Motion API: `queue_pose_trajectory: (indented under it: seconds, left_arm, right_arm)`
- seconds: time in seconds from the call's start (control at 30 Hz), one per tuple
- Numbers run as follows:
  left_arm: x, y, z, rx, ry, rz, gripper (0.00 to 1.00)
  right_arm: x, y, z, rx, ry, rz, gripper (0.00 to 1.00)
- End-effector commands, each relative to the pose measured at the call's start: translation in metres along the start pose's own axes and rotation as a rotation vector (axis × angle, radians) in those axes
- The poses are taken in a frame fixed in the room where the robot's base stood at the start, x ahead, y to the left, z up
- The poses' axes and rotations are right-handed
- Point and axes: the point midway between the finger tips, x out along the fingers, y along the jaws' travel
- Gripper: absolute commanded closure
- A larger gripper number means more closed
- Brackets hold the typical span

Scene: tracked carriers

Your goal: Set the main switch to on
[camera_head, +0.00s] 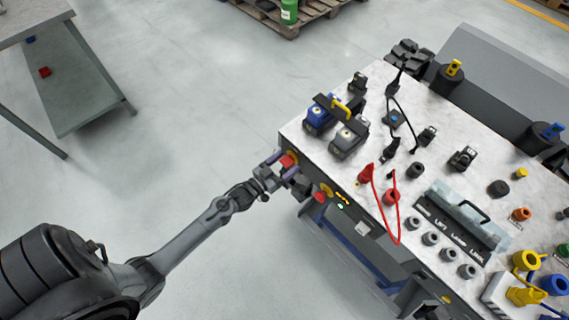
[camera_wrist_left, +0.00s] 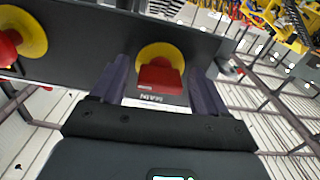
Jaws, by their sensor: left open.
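The main switch (camera_head: 288,161) is a red knob on a yellow disc on the front panel of the bench. In the left wrist view the main switch (camera_wrist_left: 160,77) has the word MAIN on a white label below it. My left gripper (camera_head: 281,169) is open at the panel. In the left wrist view its fingers (camera_wrist_left: 160,82) lie either side of the red knob, with visible gaps. I cannot tell how deep the fingers reach around it. The knob's on or off position cannot be read. My right gripper is not in view.
A second red knob on a yellow disc (camera_head: 320,196) sits on the same panel, close to my gripper. The bench top (camera_head: 345,190) carries blue and grey power tools, a red cable and several sockets. Open floor (camera_head: 190,130) lies left of the bench.

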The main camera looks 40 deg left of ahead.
Motion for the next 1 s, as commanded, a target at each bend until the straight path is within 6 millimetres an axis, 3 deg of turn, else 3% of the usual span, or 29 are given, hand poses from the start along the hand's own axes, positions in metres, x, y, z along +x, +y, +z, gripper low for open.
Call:
queue_pose_trajectory:
  seconds: [0.07, 0.37, 0.77, 0.8, 0.97, 1.0]
  left_arm:
    - [-0.0002, 0.0000, 0.0001, 0.000, 0.000, 0.000, 0.35]
    - [-0.0003, -0.0001, 0.0000, 0.000, 0.000, 0.000, 0.81]
    - [-0.0004, -0.0003, 0.0002, 0.048, 0.000, 0.000, 0.81]
    - [-0.0004, -0.0003, 0.0002, 0.048, 0.000, 0.000, 0.50]
    - [-0.0004, -0.0003, 0.0002, 0.047, 0.000, 0.000, 0.26]
    - [-0.0004, -0.0003, 0.0002, 0.047, 0.000, 0.000, 0.26]
  right_arm:
    - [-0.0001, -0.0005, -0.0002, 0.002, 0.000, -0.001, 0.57]
    - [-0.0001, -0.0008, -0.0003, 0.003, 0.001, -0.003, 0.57]
    - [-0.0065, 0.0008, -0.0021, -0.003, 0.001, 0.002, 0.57]
    - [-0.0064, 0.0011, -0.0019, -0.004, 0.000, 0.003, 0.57]
    - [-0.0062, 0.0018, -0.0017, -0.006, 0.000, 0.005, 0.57]
    - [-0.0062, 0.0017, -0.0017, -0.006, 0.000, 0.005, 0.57]
